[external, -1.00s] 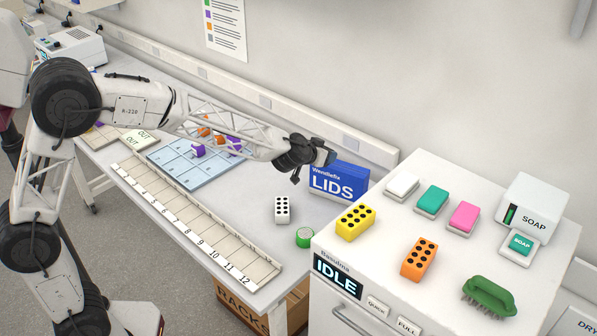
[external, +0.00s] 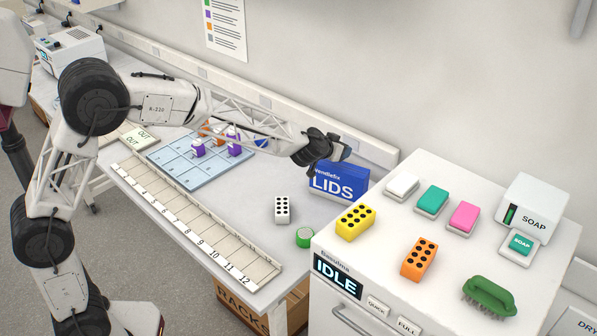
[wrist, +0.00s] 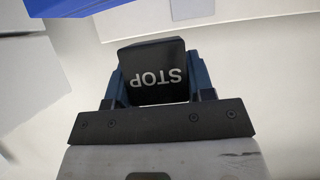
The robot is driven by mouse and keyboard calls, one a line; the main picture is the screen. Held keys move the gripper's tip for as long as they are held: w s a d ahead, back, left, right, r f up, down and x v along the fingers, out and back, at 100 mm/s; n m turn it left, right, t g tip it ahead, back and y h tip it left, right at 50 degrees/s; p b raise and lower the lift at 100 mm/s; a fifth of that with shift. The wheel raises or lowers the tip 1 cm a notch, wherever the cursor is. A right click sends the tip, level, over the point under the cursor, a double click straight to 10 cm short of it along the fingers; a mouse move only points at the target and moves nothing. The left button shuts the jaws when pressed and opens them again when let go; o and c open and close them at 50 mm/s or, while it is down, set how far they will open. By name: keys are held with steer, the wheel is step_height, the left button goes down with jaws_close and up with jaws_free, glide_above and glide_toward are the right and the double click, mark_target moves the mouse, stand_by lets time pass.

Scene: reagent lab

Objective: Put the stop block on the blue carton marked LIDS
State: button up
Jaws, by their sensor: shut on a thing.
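The stop block (wrist: 155,68) is dark with white STOP lettering, upside down in the wrist view. My gripper (wrist: 156,88) is shut on it, with a blue finger on each side. In the external view my gripper (external: 325,148) is at the upper left of the blue carton marked LIDS (external: 338,186), overlapping its top left corner in the picture. The carton stands upright on the bench near the wall. The block is hard to make out there, and I cannot tell whether it touches the carton. A blue surface shows at the wrist view's top edge.
A white dotted block (external: 282,209) and a green round pot (external: 305,237) stand in front of the carton. A white machine (external: 385,245) bearing several blocks and a soap dispenser (external: 533,207) is on the right. A numbered rack (external: 195,220) runs along the bench's front.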

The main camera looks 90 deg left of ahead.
steer(key=shift+w+a, duration=0.2)
steer(key=shift+w, duration=0.1)
steer(key=shift+f, duration=1.75)
steer(key=shift+f, duration=0.15)
steer(key=o, duration=1.1)
steer(key=shift+d+r, duration=0.1)
steer(key=shift+r, duration=0.1)
steer(key=v, duration=1.1)
steer(key=shift+s+d+r, duration=0.1)
steer(key=shift+s+d, duration=0.1)
steer(key=shift+s, duration=0.1)
